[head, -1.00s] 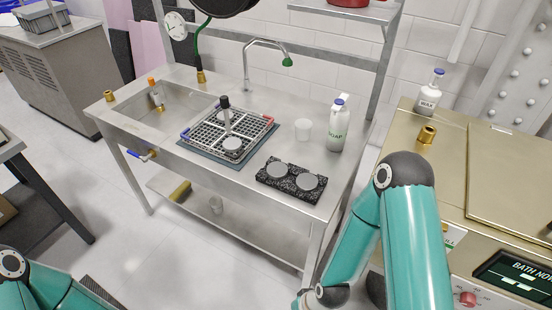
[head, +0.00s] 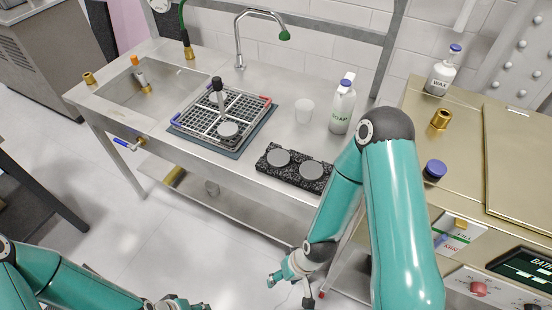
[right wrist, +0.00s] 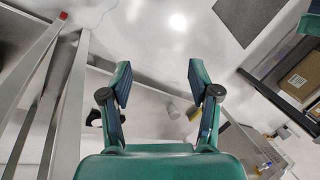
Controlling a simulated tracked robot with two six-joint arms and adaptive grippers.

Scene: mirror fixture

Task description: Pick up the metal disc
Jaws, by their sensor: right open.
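Two grey metal discs, a left one (head: 278,158) and a right one (head: 311,171), lie on a black speckled block (head: 268,172) at the front of the steel sink bench. Another grey disc (head: 228,130) is in the wire rack (head: 200,128). My right gripper (head: 289,291) is in front of the bench, lower than its top and apart from the discs. In the right wrist view my right gripper (right wrist: 158,82) is open and empty, its fingers spread over the floor. My left gripper (head: 180,303) is at the bottom edge, mostly cut off.
A dark-handled tool (head: 218,92) stands at the rack. A white cup (head: 304,111) and a soap bottle (head: 342,108) stand behind the block. The faucet (head: 240,45) rises at the back. A brass-topped bath unit (head: 410,130) is to the right. The bench has a lower shelf (head: 215,205).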

